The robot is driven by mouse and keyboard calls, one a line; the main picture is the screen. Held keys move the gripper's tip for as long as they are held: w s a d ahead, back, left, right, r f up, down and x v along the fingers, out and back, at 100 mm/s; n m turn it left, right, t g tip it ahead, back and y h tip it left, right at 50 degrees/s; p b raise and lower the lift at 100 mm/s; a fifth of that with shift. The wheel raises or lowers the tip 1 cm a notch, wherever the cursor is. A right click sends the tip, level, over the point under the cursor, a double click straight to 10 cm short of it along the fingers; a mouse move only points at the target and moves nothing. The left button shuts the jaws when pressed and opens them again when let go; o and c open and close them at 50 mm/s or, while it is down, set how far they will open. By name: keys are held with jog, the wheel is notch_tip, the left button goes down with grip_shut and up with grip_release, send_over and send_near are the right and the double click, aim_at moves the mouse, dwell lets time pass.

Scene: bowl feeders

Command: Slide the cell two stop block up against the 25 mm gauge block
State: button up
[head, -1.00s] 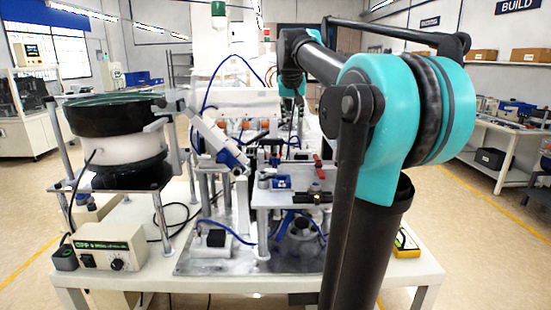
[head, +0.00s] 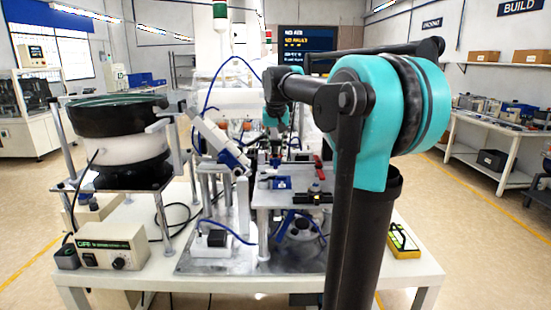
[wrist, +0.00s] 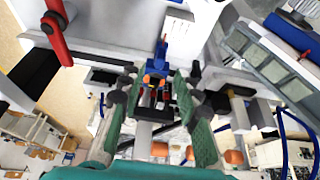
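My gripper (wrist: 153,88) is open in the wrist view, its green-padded fingers well apart. Between and beyond the fingers show a blue part (wrist: 161,54) and a small dark block with orange and red bits (wrist: 156,92); I cannot tell whether either is held or touched. In the head view my gripper (head: 275,146) is small and hangs over the back of the raised metal plate (head: 262,202). A blue block (head: 282,183) and a red part (head: 318,169) sit on that plate. I cannot tell which piece is the stop block or the 25 mm gauge block.
A bowl feeder (head: 118,135) stands at the left, with a controller box (head: 110,247) before it. A slanted white track (head: 216,140) rises left of the plate. A black bar (head: 313,198) lies along the plate's front. A yellow-edged device (head: 403,240) is at the table's right.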

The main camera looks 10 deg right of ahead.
aim_at(276, 158)
jog(key=shift+x, duration=2.75)
jog(key=shift+c, duration=0.3)
grip_shut()
